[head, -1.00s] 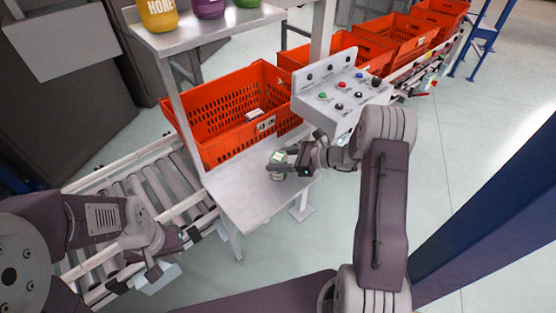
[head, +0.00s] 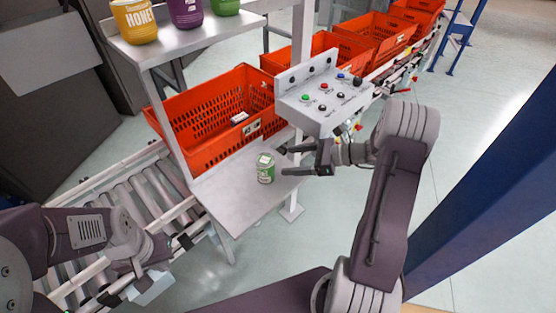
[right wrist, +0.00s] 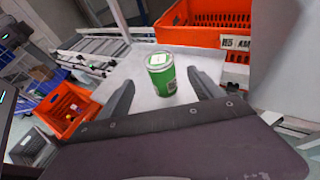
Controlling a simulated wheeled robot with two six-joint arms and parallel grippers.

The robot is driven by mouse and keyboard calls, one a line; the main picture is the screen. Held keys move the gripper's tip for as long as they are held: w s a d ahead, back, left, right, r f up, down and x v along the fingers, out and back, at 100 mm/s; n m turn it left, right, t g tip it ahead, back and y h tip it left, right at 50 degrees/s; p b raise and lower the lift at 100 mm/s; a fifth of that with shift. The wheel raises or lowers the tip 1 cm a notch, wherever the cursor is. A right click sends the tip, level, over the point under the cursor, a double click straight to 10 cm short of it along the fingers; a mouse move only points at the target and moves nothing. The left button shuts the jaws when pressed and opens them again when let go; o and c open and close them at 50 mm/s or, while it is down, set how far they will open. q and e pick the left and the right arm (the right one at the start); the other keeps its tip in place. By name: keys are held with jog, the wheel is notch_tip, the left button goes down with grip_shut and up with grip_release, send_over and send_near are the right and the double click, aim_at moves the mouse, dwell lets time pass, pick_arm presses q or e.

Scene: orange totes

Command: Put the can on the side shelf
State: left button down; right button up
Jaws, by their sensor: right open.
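A green can (head: 265,168) with a pale lid stands upright on the grey side shelf (head: 228,203), near its right side. My right gripper (head: 284,161) is open just to the right of the can, apart from it. In the right wrist view the can (right wrist: 161,74) stands on the shelf (right wrist: 205,66), beyond and between the two spread fingers (right wrist: 160,94). My left gripper (head: 122,298) hangs low at the left over the roller conveyor, far from the can; its fingers are too unclear to read.
An orange tote (head: 212,113) sits on the conveyor behind the shelf. A button box (head: 322,98) stands close above my right gripper. Honey (head: 134,22), purple (head: 186,12) and green jars (head: 225,5) stand on the upper shelf. The side shelf is bare left of the can.

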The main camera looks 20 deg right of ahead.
jog(key=s+a+f+n+g+h, duration=0.1)
jog(key=s+a+n+g+h, duration=0.1)
jog(key=s+n, duration=0.4)
jog(key=s+a+f+n+g+h, duration=0.1)
jog(key=s+n+h, duration=0.4)
jog(key=n, duration=0.5)
jog(key=s+a+n+g+h, duration=0.2)
jog(key=s+n+g+h, duration=0.1)
jog(key=s+n, duration=0.4)
jog(key=shift+s+a+f+n+h, duration=0.3)
jog(key=shift+s+f+n+h, duration=0.15)
jog(key=shift+n, duration=0.25)
notch_tip(320, 180, up, 10)
jog(key=p, duration=0.9)
jog(key=shift+p, duration=0.4)
jog(key=shift+f, duration=0.1)
